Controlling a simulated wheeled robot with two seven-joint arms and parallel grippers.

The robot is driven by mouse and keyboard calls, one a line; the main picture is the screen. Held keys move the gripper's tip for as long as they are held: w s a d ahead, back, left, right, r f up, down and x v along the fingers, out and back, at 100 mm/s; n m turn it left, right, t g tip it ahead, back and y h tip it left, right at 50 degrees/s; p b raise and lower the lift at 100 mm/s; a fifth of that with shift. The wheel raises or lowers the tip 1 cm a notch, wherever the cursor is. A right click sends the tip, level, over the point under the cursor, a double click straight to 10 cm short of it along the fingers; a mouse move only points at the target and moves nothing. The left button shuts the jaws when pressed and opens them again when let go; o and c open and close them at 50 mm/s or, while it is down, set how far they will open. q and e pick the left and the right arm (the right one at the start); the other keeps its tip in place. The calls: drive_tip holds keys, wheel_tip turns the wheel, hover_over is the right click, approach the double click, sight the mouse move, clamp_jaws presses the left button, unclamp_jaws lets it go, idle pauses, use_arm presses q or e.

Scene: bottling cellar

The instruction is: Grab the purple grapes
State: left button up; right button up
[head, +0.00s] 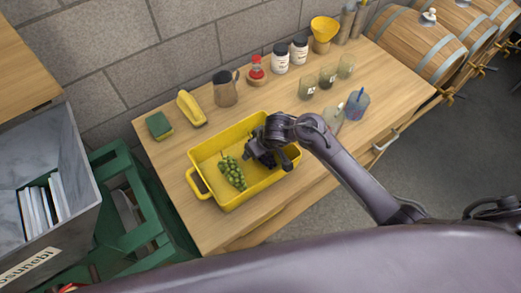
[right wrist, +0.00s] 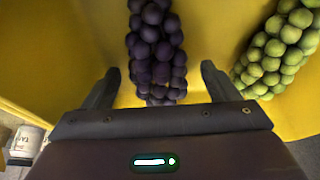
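A bunch of purple grapes (right wrist: 157,45) lies in a yellow tray (head: 213,148) on the wooden table, mostly hidden by my right gripper in the head view. My right gripper (right wrist: 157,80) is open, with its two fingers on either side of the lower end of the grapes and visible gaps between. In the head view my right gripper (head: 262,155) is inside the right part of the tray. A bunch of green grapes (head: 232,173) lies to the left in the tray; it also shows in the right wrist view (right wrist: 280,50). My left gripper is not in view.
Behind the tray stand a green sponge (head: 159,125), a yellow brush-like thing (head: 190,108), a brown jug (head: 225,90), a red-capped bottle (head: 257,72) and white jars (head: 280,60). Several glasses (head: 327,77) and a blue cup (head: 356,104) stand right of the tray.

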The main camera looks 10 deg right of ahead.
drive_tip(key=c, duration=0.7)
drive_tip(key=shift+c, duration=0.3)
drive_tip(key=shift+r, duration=0.1)
